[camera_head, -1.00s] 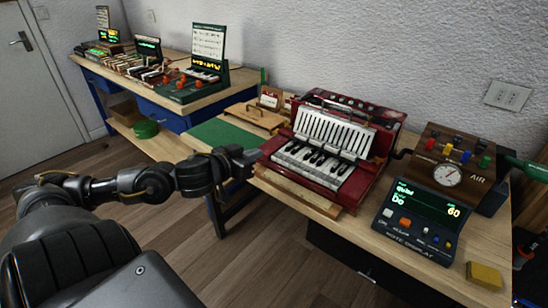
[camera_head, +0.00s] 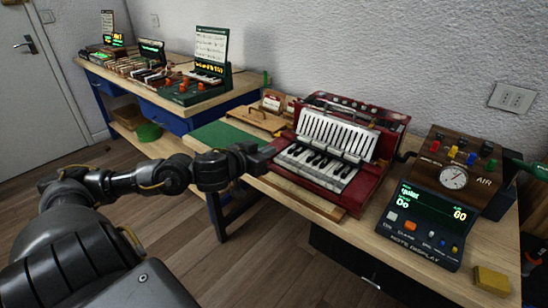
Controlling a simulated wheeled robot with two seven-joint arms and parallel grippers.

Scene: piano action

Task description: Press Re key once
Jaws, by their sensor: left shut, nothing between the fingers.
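The red keyboard instrument (camera_head: 338,150) sits on the wooden table, its white and black keys (camera_head: 320,166) facing the front. I cannot tell the Re key apart at this size. My left gripper (camera_head: 268,153) is shut and empty. Its tip is at the left end of the keys in the picture; I cannot tell whether it touches one. My right gripper is not in view.
A wooden box with a gauge (camera_head: 452,178) marked AIR stands behind the display. A yellow block (camera_head: 492,280) lies at the table's right front. A green mat (camera_head: 222,134) lies left of the keyboard. Another table (camera_head: 232,95) with several small devices stands further back left.

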